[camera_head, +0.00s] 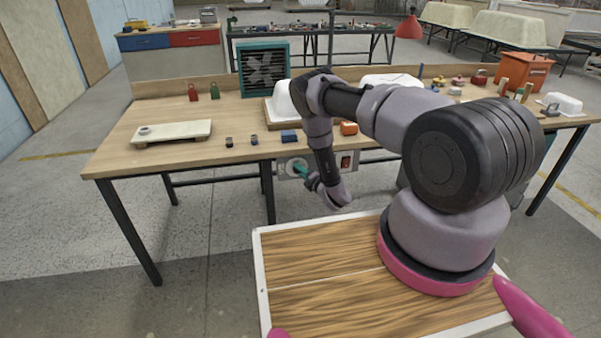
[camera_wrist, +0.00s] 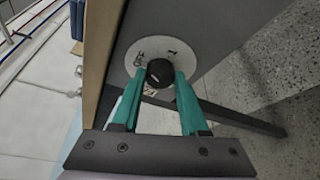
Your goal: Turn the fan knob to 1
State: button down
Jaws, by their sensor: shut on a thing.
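The fan knob (camera_wrist: 160,73) is a dark round knob with a pale mark line on its face, in the wrist view. It sits on a white dial disc (camera_wrist: 190,50) with small printed marks. I cannot read clearly which mark the knob points to. My gripper (camera_wrist: 159,82) has its two teal fingers on either side of the knob, shut on it. In the head view my gripper (camera_head: 301,170) reaches the grey control panel (camera_head: 330,158) under the table's front edge; the knob is mostly hidden there. A teal fan (camera_head: 264,68) stands at the table's back.
The wooden table (camera_head: 240,115) holds a white slab (camera_head: 172,132), a blue block (camera_head: 289,136), an orange item (camera_head: 349,128) and an orange crate (camera_head: 523,72). A red switch (camera_head: 346,162) is on the panel right of my gripper. The floor in front is clear.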

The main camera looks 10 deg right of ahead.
jog(key=m+t, duration=0.1)
jog(key=m, duration=0.3)
jog(key=m+t, duration=0.2)
jog(key=m, duration=0.2)
jog(key=f+m+t, duration=0.1)
jog(key=m, duration=0.2)
jog(key=shift+f+m+y, duration=0.1)
jog(key=shift+m+y, duration=0.2)
jog(key=shift+m, duration=0.1)
jog(key=shift+t, duration=0.3)
jog(key=shift+c, duration=2.1)
grip_release()
jog(key=v, duration=1)
jog(key=shift+s, duration=0.4)
